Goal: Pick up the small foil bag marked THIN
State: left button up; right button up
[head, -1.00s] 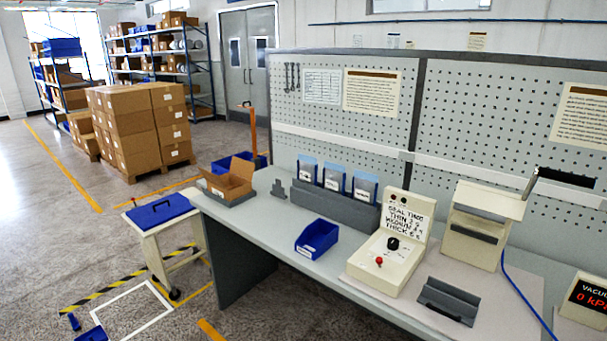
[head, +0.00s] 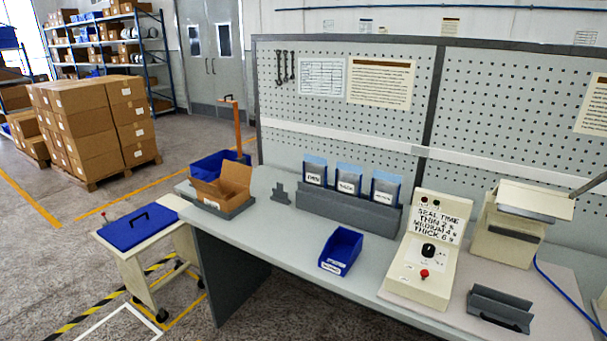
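Three small foil bags with blue tops and white labels stand upright in a row in a grey rack at the back of the bench. The left bag (head: 314,172) has a label that seems to read THIN, though it is small. The middle bag (head: 348,181) and the right bag (head: 384,189) stand to its right in the same grey rack (head: 345,212). Neither of my grippers is in the head view.
An open cardboard box (head: 224,186) sits at the bench's left end. A blue bin (head: 341,250) stands in front of the rack. The sealing control box (head: 428,255), a cream machine (head: 507,235) and a dark grey holder (head: 499,308) are to the right. The bench (head: 270,229) is clear left of the bin.

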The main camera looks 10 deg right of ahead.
aim_at(315, 168)
jog(key=i+j, duration=0.2)
jog(key=j, duration=0.15)
jog(key=i+j, duration=0.15)
jog(key=j, duration=0.2)
jog(key=i+j+z, duration=0.1)
jog(key=j, duration=0.25)
jog(key=i, duration=0.1)
